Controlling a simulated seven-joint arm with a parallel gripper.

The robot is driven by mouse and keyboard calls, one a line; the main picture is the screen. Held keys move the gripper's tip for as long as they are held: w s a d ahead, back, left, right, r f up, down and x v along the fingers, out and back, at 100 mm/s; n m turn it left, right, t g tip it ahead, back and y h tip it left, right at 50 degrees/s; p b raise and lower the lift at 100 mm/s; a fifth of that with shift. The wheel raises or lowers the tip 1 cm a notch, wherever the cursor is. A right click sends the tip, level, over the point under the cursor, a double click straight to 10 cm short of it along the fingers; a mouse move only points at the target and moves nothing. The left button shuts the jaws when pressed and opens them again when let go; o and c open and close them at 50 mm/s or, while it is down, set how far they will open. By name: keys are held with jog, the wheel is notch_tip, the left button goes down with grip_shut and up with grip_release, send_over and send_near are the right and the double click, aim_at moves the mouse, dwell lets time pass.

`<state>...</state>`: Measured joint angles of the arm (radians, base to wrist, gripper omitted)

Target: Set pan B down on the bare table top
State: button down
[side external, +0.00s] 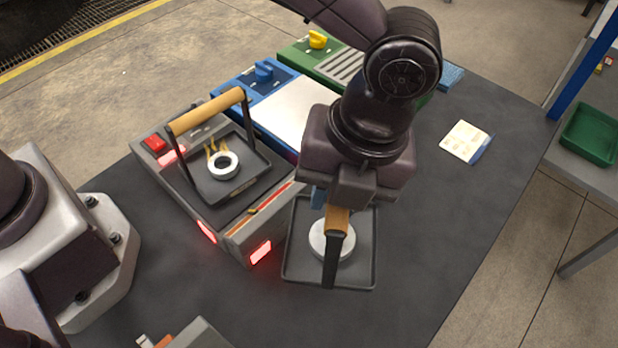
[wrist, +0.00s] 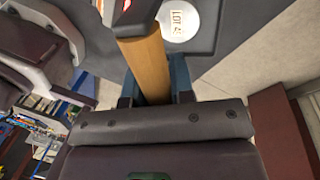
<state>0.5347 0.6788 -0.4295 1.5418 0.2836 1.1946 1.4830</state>
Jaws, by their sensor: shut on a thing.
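My gripper (side external: 328,200) is shut on the wooden handle bar (side external: 337,220) of a dark square pan (side external: 360,273), at the right of the hot unit. The handle also shows between my fingers in the wrist view (wrist: 148,62). A pale round disc (side external: 332,240) lies in this pan; lettering on it shows in the wrist view (wrist: 181,18). I cannot read a pan letter here, nor tell whether the pan touches the dark table top (side external: 440,225) or hangs just above it. A second pan (side external: 247,182) with a wooden handle holds a white ring and sits on the grey unit.
The grey unit (side external: 237,232) has glowing red panels and stands close to the held pan's left. Blue (side external: 284,108) and green (side external: 300,50) units stand behind. A paper card (side external: 466,141) lies at the right. The table right of the held pan is bare.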

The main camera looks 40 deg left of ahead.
jog(key=shift+s+d+f+n, duration=0.1)
jog(key=shift+d+n, duration=0.05)
jog(key=shift+n, duration=0.65)
jog(key=x, duration=0.3)
jog(key=w+d+x, duration=0.1)
jog(key=x, duration=0.5)
jog(key=shift+w+d+f, duration=0.15)
jog(key=shift+d+f, duration=0.05)
jog(key=shift+f, duration=0.4)
jog(key=shift+f, duration=0.1)
jog(key=c, duration=1)
grip_release()
jog(key=v, duration=1.2)
jog(key=shift+a, duration=0.15)
